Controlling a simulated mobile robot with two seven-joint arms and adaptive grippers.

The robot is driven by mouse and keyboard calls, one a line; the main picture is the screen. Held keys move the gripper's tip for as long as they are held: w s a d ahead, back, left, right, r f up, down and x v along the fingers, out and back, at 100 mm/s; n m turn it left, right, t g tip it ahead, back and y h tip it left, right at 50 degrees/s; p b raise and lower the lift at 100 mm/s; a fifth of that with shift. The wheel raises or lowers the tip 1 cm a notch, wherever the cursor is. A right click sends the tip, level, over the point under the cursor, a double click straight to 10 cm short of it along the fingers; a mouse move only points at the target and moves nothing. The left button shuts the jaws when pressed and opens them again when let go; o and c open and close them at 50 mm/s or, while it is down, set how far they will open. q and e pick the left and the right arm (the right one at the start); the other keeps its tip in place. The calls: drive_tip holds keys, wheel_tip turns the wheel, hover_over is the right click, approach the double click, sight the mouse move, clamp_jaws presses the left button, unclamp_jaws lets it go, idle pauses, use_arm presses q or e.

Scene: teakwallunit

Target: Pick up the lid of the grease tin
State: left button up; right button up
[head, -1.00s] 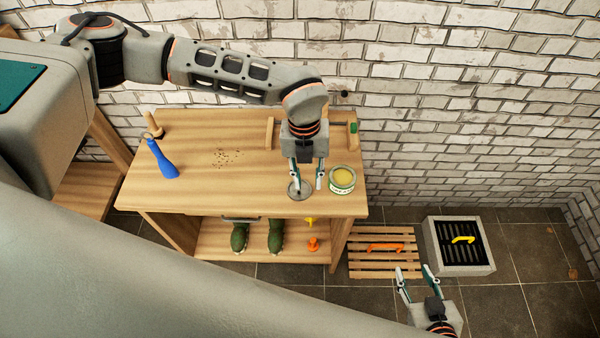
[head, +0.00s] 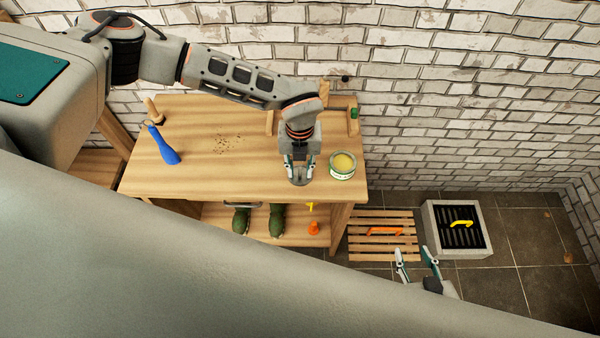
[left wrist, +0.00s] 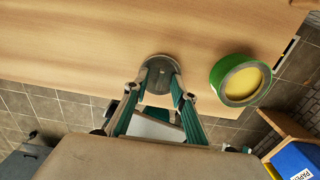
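The grease tin's lid (head: 300,181) is a round grey disc lying on the wooden bench top near its front edge. It also shows in the left wrist view (left wrist: 158,72). The open grease tin (head: 342,167), green and white with yellow grease inside, stands just right of it. My left gripper (head: 301,168) points down at the lid with its fingers apart. In the left wrist view its fingertips (left wrist: 159,92) are at either side of the lid; I cannot tell whether they touch it. My right gripper (head: 417,265) is open and empty, low at the right, away from the bench.
A blue bottle-shaped object (head: 164,148) lies on the left of the bench (head: 220,180). Dark crumbs (head: 225,144) lie mid-bench. A slatted pallet (head: 375,218) and a grated box (head: 437,218) are on the floor at right.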

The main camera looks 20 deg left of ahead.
use_arm(q)
clamp_jaws()
drive_tip(key=shift+r, duration=0.1)
